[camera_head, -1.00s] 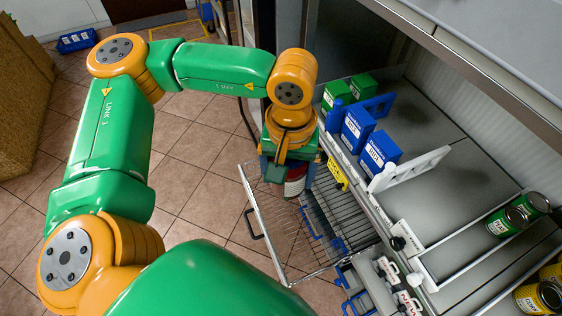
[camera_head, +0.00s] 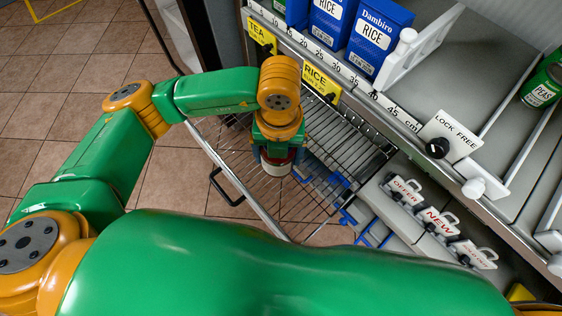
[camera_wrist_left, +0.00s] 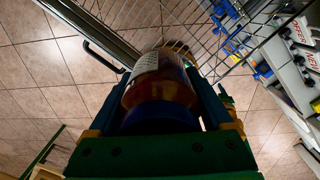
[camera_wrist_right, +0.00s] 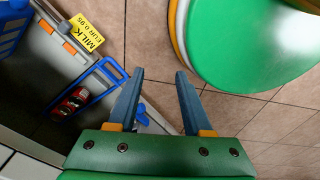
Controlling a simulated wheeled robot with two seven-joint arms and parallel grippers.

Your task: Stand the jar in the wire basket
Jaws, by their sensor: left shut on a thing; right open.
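The jar (camera_wrist_left: 160,85) is between the fingers of my left gripper (camera_wrist_left: 168,75) in the left wrist view. It has a pale label, reddish contents and a blue cap towards the palm. In the head view the left gripper (camera_head: 277,160) points down, and the jar's lower part (camera_head: 278,168) shows beneath it. The wire basket (camera_head: 315,212) lies below and around them in that view; whether the jar touches its wires cannot be told. My right gripper (camera_wrist_right: 155,100) is open and empty in the right wrist view.
The shelf edge with the TEA (camera_head: 261,36) and RICE (camera_head: 320,82) tags runs beside the basket. Blue rice boxes (camera_head: 378,38) stand above it. White clips (camera_head: 438,222) hang right of the basket.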

